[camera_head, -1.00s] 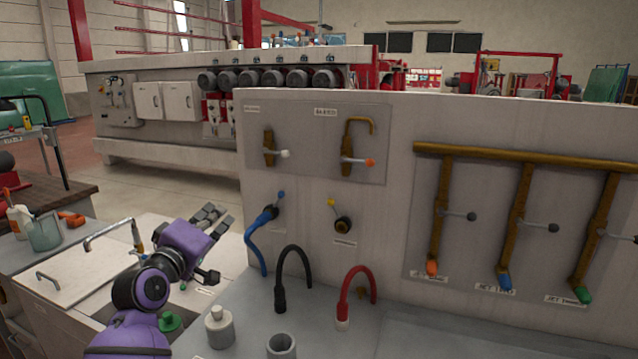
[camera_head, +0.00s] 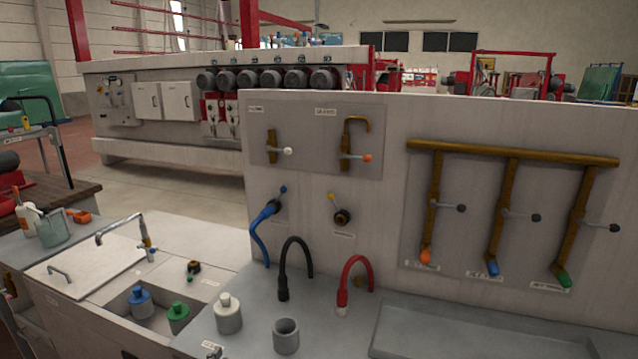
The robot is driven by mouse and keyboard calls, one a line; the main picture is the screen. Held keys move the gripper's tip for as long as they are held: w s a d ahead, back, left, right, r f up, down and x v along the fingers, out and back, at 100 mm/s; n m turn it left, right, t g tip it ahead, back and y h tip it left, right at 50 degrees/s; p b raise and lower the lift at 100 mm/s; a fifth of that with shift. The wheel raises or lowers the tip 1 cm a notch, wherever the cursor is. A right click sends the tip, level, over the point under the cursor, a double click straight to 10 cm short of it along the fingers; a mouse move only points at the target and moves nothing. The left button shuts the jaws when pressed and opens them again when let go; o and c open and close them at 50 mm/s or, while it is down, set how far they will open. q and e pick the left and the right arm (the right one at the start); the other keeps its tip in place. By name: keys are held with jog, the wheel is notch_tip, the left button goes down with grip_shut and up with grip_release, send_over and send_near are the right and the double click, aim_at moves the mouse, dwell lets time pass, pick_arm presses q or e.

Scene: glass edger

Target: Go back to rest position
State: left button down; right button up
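Neither of my grippers nor either arm shows in the head view now. The grey panel (camera_head: 390,240) stands upright before me with valves and hoses on it. A blue hose (camera_head: 262,228), a black hose (camera_head: 284,270) and a red hose (camera_head: 346,280) are at its lower left. The brown pipe rack (camera_head: 510,155) on the right ends in orange, blue and green tips. A white bottle (camera_head: 227,315) and an empty-looking grey cup (camera_head: 286,336) stand on the grey counter below.
A blue bottle (camera_head: 140,302) and a green bottle (camera_head: 178,316) sit in the recess. A large machine (camera_head: 180,135) fills the back.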

pick_arm(q)
jog(key=s+f+g, duration=0.2)
jog(key=s+f, duration=0.4)
jog(key=s, duration=0.5)
jog(key=s+d+f+g, duration=0.1)
jog(key=s+f+g, duration=0.1)
jog(key=s+f, duration=0.5)
jog(key=s+d+f+g, duration=0.1)
jog(key=s+f, duration=0.6)
jog(key=s, duration=1)
jog(key=shift+m+g+y+p, duration=0.3)
jog(key=shift+g+y+p, duration=0.15)
jog(key=shift+g, duration=0.15)
pick_arm(e)
jog(key=shift+w+a+r, duration=0.25)
jog(key=shift+w+r, duration=0.25)
jog(key=shift+r, duration=0.25)
pick_arm(q)
jog(key=shift+w+f, duration=0.1)
pick_arm(e)
jog(key=shift+w+d, duration=0.1)
jog(key=shift+d, duration=0.05)
pick_arm(q)
jog(key=c, duration=2.5)
grip_release()
